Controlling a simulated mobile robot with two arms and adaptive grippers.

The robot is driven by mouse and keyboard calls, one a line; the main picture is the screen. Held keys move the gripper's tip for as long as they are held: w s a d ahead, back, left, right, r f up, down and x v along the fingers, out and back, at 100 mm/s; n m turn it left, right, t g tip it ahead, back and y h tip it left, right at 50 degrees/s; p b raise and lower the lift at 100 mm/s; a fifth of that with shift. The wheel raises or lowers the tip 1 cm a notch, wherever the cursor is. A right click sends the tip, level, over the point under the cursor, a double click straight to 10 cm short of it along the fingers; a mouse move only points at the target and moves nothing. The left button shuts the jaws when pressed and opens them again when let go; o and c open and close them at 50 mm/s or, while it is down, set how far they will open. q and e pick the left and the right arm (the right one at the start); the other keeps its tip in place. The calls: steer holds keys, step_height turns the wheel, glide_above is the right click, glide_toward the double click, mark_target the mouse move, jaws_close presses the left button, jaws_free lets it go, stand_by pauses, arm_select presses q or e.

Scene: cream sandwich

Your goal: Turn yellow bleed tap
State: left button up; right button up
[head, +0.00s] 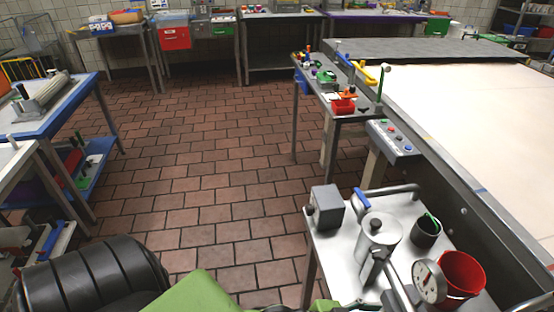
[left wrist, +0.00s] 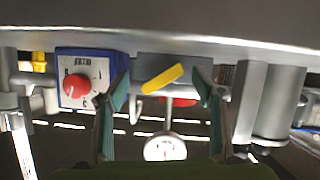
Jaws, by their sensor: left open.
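The yellow bleed tap (left wrist: 163,78) shows in the left wrist view as a flat yellow lever on a grey block (left wrist: 190,66). It slants, with its right end higher than its left. My left gripper (left wrist: 160,84) is open, with its two green-faced fingers standing apart on either side of the lever in the picture. I see no contact, and how far the fingertips are from the lever is hard to tell. I cannot make out this tap or my left gripper's fingers in the head view. My right gripper is not in view.
In the left wrist view, a blue box with a red knob (left wrist: 78,85) sits left of the tap. A round white gauge (left wrist: 165,148) hangs below, and a grey cylinder (left wrist: 276,100) stands right. In the head view, a steel cart (head: 335,244) carries a metal pot and a red bucket (head: 462,272).

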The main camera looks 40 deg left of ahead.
arm_select(q)
steer(key=shift+s+d+f+m+b, duration=0.1)
steer(key=shift+f+m+b, duration=0.2)
steer(key=shift+m+b, duration=0.1)
steer(key=shift+s+a+r+y, duration=0.1)
steer(key=shift+s+a+y, duration=0.1)
steer(key=shift+y, duration=0.2)
steer(key=f+b+v, duration=0.1)
steer(key=v, duration=1.2)
steer(key=a+f+y+b, duration=0.1)
steer(key=a+f, duration=0.3)
steer(key=f, duration=0.6)
steer(key=s+a+f+n+g+y+b, duration=0.1)
steer(key=a+f+y, duration=0.2)
steer(key=f, duration=0.7)
steer(key=a+f+n+g+y+b, duration=0.1)
steer(key=a+f, duration=0.6)
steer(key=f, duration=0.3)
steer(key=shift+s+f+y, duration=0.3)
steer(key=shift+f+y, duration=0.05)
steer(key=shift+y, duration=0.05)
